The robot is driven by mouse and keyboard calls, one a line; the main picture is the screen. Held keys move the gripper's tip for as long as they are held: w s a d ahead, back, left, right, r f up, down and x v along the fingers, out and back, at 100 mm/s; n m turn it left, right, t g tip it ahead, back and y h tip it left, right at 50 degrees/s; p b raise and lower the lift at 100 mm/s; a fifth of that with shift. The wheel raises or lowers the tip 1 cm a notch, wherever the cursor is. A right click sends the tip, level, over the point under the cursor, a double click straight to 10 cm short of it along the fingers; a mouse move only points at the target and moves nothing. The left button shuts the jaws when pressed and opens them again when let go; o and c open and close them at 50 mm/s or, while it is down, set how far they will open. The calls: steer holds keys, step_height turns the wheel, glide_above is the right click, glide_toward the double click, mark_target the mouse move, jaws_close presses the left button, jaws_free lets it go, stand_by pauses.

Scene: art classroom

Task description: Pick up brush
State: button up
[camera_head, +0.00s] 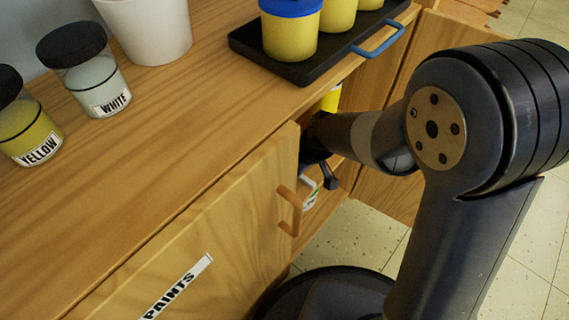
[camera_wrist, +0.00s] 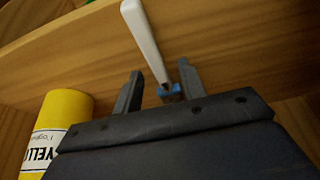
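In the wrist view, a brush (camera_wrist: 144,35) with a white handle and a blue part at its lower end lies on the wooden shelf surface. My gripper (camera_wrist: 160,68) is open, with one dark finger on each side of the brush's lower part. Gaps show between the fingers and the brush, and the blue part's far end is hidden by the gripper body. In the head view, my gripper (camera_head: 328,175) reaches into the open cabinet and is mostly hidden by the door; the brush cannot be made out there.
A yellow paint container (camera_wrist: 62,125) stands left of my gripper inside the cabinet. Above, the countertop (camera_head: 190,110) holds jars, a white bucket (camera_head: 150,30) and a black tray (camera_head: 345,62) with yellow pots.

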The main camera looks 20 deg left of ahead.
steer(key=shift+f, duration=0.1)
steer(key=shift+c, duration=0.2)
jaws_close()
stand_by(0.4)
